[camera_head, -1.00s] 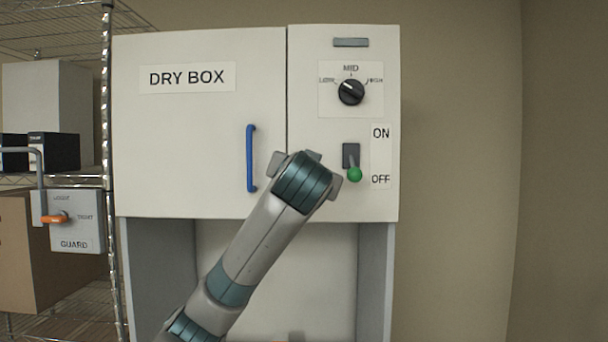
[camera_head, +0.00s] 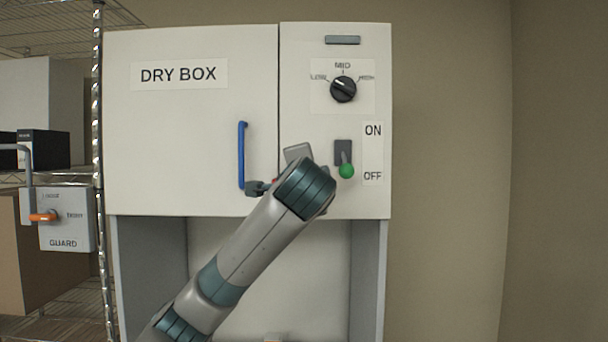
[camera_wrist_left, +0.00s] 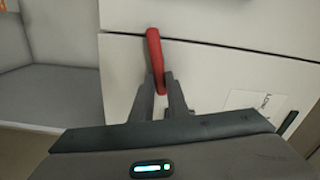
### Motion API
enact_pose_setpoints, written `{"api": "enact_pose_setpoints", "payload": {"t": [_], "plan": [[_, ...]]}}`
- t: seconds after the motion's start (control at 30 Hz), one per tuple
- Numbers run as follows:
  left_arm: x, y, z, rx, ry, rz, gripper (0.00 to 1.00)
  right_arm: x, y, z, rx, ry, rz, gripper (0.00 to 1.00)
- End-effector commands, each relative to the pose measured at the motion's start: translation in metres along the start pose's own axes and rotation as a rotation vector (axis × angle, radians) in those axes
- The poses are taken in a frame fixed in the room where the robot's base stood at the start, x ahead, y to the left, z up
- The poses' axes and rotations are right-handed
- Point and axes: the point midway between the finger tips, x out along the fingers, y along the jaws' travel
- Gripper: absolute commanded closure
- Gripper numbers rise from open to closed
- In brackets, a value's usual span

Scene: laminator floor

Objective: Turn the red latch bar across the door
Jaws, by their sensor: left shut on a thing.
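The red latch bar (camera_wrist_left: 154,52) shows in the left wrist view, with its far end at the seam between the two white front panels. In the head view only a speck of red (camera_head: 275,181) shows near the lower end of the seam; my arm hides the rest. My left gripper (camera_wrist_left: 161,92) is shut on the near part of the bar, one finger on each side. In the head view, its wrist covers the lower front of the cabinet right of the blue handle. The door (camera_head: 190,130) is flush with the right panel. My right gripper is out of view.
The blue door handle (camera_head: 242,155) is close left of my gripper. A green-tipped switch (camera_head: 346,170) is close to the right, below a black dial (camera_head: 343,89). A guard box (camera_head: 66,220) with an orange lever hangs at the left beside wire shelving.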

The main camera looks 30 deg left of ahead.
Motion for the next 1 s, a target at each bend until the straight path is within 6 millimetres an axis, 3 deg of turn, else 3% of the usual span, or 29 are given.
{"api": "enact_pose_setpoints", "payload": {"t": [0.4, 0.93, 0.97, 1.0], "plan": [[-0.0002, 0.0076, 0.0003, 0.243, 0.002, 0.002, 1.0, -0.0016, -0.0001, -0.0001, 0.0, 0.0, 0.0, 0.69], [0.0, 0.0095, 0.0005, 0.279, 0.001, 0.004, 1.0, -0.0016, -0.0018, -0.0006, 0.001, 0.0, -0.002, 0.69], [0.0, 0.0096, 0.0005, 0.279, 0.001, 0.004, 0.83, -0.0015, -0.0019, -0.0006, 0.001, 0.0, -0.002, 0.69], [0.0, 0.0096, 0.0005, 0.278, 0.001, 0.004, 0.74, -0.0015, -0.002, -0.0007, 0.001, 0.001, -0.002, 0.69]]}}
